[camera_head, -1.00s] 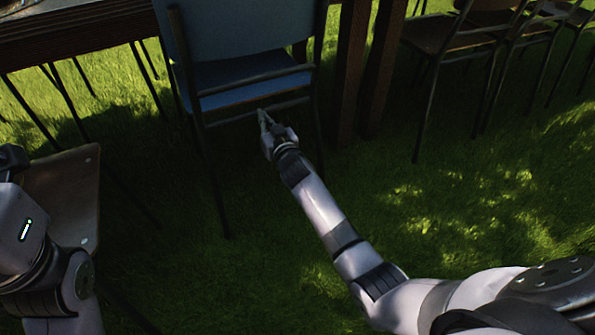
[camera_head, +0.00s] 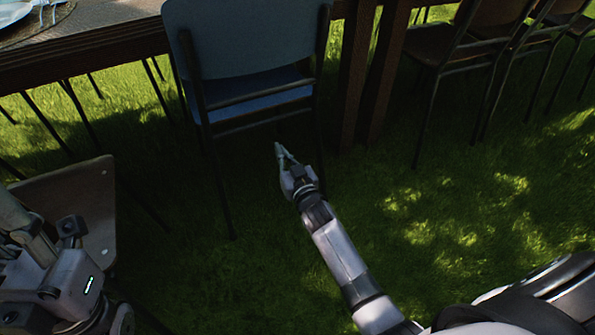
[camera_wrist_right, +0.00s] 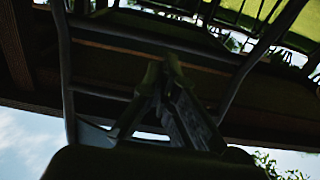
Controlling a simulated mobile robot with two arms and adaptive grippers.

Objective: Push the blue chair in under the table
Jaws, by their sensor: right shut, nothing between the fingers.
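The blue chair (camera_head: 245,42) stands at the near side of the table (camera_head: 110,38), its back toward me. Its blue seat (camera_head: 265,102) shows below the backrest, with dark metal legs and crossbars. The table edge passes behind the backrest, and how far the seat reaches under it is hidden. My right gripper (camera_head: 279,149) is shut and empty, just below and in front of the chair's lower rear crossbar, apparently apart from it. In the right wrist view its fingers (camera_wrist_right: 165,88) point toward dark chair tubing (camera_wrist_right: 64,62). My left arm shows at lower left, its fingers out of sight.
A wooden chair (camera_head: 82,205) stands at the left, close to my left arm. Thick table legs (camera_head: 362,80) stand just right of the blue chair. More brown chairs (camera_head: 470,40) line the upper right. Open grass (camera_head: 460,210) lies at the right.

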